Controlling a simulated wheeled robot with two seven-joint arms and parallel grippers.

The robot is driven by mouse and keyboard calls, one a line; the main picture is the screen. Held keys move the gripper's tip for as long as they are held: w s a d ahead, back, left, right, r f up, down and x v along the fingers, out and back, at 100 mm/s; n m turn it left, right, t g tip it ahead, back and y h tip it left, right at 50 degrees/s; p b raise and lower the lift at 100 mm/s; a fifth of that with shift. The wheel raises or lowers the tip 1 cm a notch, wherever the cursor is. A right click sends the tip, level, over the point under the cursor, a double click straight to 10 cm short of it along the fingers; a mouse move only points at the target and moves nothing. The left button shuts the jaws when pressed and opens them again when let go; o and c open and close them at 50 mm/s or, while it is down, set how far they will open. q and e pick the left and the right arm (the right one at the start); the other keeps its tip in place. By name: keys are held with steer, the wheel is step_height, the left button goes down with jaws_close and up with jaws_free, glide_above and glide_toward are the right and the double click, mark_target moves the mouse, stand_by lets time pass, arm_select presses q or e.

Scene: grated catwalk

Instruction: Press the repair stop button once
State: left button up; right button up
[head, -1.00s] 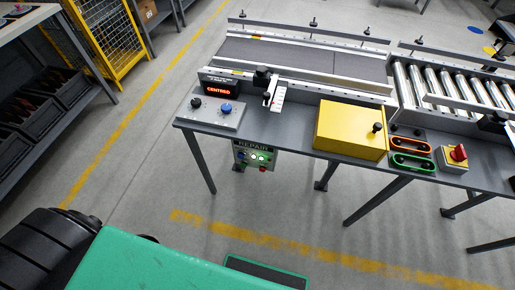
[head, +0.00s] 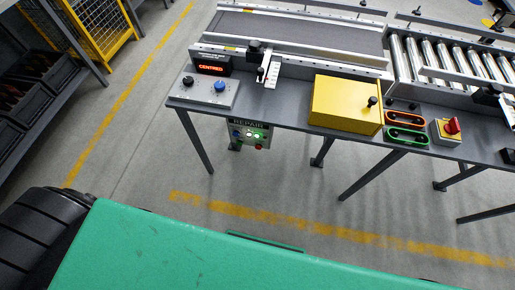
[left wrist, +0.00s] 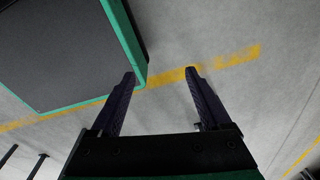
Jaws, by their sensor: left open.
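In the head view a small grey control box (head: 240,133) labelled REPAIR hangs under the front edge of the workbench. It carries lit green-white buttons (head: 252,136), a blue button at left and a small red button (head: 258,147) at its lower right. The lettering beside the buttons is too small to read. My left gripper (left wrist: 160,73) shows in the left wrist view, with its two dark fingers apart and nothing between them, above bare floor. The box does not show in that view. My right gripper is not in view.
On the workbench (head: 290,115) are a CENTRED display (head: 211,67), a knob panel (head: 204,92), a yellow box (head: 342,104), orange and green handles, and a red rotary switch (head: 451,127). Conveyors run behind. Bench legs stand below; floor in front is open.

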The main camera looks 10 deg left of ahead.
arm_select(q)
jaws_close()
stand_by(1.5)
